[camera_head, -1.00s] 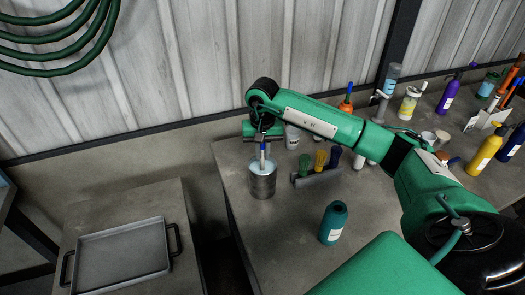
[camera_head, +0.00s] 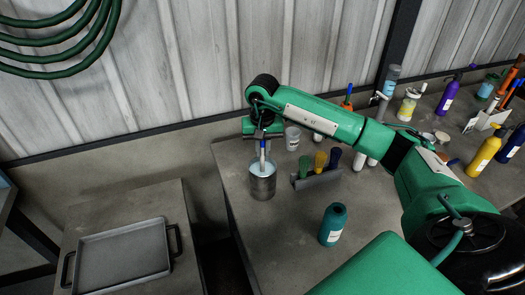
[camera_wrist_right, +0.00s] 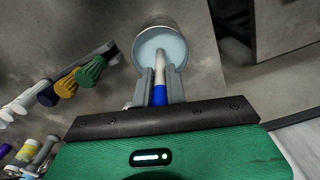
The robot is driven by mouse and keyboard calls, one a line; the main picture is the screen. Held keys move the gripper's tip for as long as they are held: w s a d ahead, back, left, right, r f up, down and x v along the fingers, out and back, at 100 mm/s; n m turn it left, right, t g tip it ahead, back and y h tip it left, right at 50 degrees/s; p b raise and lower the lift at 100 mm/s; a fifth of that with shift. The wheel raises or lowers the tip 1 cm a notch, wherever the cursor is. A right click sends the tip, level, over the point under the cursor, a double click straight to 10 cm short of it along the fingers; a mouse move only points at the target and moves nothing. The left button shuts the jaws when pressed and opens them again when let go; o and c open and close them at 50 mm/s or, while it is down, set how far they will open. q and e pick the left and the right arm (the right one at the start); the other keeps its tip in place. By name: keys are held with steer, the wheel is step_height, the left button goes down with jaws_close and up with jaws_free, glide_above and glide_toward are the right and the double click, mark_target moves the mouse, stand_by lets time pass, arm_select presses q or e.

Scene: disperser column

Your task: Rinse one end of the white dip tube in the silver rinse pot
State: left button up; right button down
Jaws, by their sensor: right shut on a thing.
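The silver rinse pot (camera_head: 263,186) stands upright near the left edge of the bench, with pale blue liquid inside. In the right wrist view the pot (camera_wrist_right: 147,25) is just beyond my fingertips. My right gripper (camera_wrist_right: 160,85) is shut on the white dip tube (camera_wrist_right: 160,68), around its blue part. In the head view the tube (camera_head: 262,155) is near upright over the pot's mouth, and its lower white end reaches into the opening. I cannot tell clearly how deep it sits in the liquid. My left gripper is not in view.
A rack (camera_head: 318,178) with green, yellow and blue brushes stands right of the pot, and a whitish cup (camera_head: 293,138) behind it. A teal bottle (camera_head: 333,225) stands in front. A grey tray (camera_head: 124,252) lies on the lower left table. Several bottles line the right.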

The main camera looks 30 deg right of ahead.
steer(key=shift+r+p, duration=2.7)
steer(key=shift+r, duration=4.25)
steer(key=s+a+f+n, duration=0.5)
steer(key=s+a+f, duration=0.6)
steer(key=s+a, duration=0.2)
steer(key=shift+a+n, duration=0.4)
steer(key=shift+a, duration=0.55)
steer(key=shift+s+f, duration=0.1)
